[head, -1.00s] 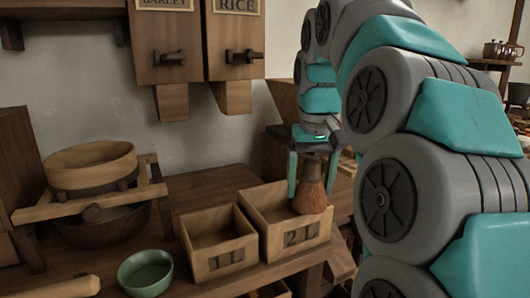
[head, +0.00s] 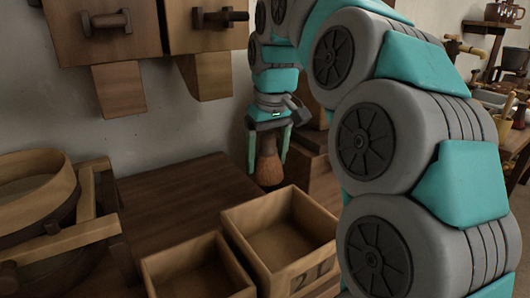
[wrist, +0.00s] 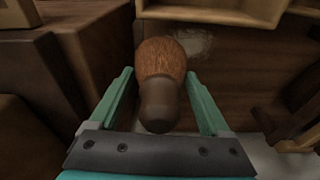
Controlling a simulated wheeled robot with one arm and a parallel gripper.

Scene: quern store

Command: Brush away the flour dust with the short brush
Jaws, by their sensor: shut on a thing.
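My gripper (head: 268,158) is shut on the short brush (head: 268,173), bristles down, above the back of the dark wooden table. In the wrist view the brush (wrist: 161,62) sits between the two teal fingers, its dark rounded handle towards the palm and its brown bristles pointing away. A pale patch of flour dust (wrist: 195,43) lies on the brown wood just beside the bristle end in the wrist view. The dust does not show in the head view. I cannot tell whether the bristles touch the wood.
A wooden box marked 2L (head: 310,279) and a smaller wooden box (head: 160,284) stand in front of the brush. A round wooden sieve (head: 35,200) on a frame is at left. Wooden chutes (head: 118,88) hang above. The table (head: 170,205) between them is clear.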

